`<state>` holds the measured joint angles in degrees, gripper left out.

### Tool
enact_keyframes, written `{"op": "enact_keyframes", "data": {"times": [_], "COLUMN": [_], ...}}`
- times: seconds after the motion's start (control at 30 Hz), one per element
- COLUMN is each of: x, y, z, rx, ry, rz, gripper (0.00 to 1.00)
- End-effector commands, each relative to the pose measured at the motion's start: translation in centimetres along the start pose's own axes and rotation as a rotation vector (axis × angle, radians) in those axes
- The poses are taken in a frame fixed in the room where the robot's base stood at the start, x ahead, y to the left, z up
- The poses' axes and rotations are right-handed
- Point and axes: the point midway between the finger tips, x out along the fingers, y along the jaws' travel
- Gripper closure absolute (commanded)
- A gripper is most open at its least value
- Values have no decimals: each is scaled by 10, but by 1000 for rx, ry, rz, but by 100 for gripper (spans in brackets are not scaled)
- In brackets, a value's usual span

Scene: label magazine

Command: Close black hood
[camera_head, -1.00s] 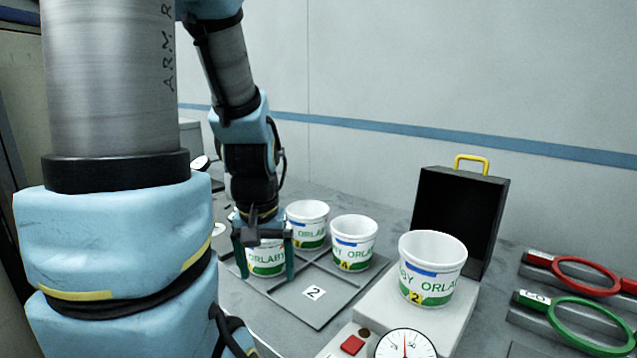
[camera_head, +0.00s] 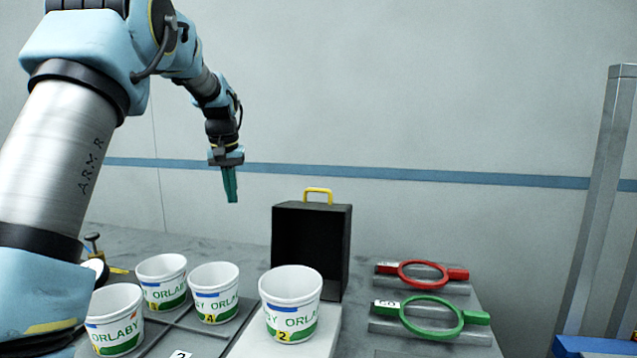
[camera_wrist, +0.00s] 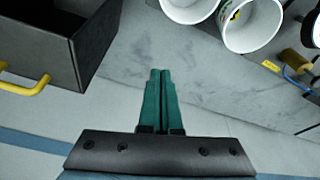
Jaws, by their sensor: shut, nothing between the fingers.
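The black hood (camera_head: 337,240) stands open behind the white base, its hollow side facing the front and a yellow handle (camera_head: 318,190) on its top edge. A white ORLABY cup (camera_head: 291,303) with a yellow 2 label stands on the white base in front of it. My gripper (camera_head: 232,201) is shut and empty, in the air to the left of the hood and a little above its top. In the wrist view the shut green fingers (camera_wrist: 158,75) show apart from the hood (camera_wrist: 95,40), which is at upper left with its handle (camera_wrist: 25,87).
Several white cups, among them one cup (camera_head: 214,292), stand on a grey divided tray (camera_head: 160,338) at left. A red ring tool (camera_head: 422,272) and a green ring tool (camera_head: 430,314) lie in holders at right. A grey post (camera_head: 607,190) rises at far right.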

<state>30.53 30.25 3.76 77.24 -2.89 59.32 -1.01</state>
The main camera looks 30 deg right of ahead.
Motion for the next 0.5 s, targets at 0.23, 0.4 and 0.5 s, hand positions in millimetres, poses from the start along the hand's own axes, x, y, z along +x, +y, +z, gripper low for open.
{"op": "enact_keyframes", "data": {"times": [0.23,0.4,0.5], "x": [-33,-54,-62], "y": [117,186,212], "z": [-67,-79,-79], "rx": [153,243,277], "ry": [36,55,62], "rz": [33,50,57], "gripper": [100,100,100]}}
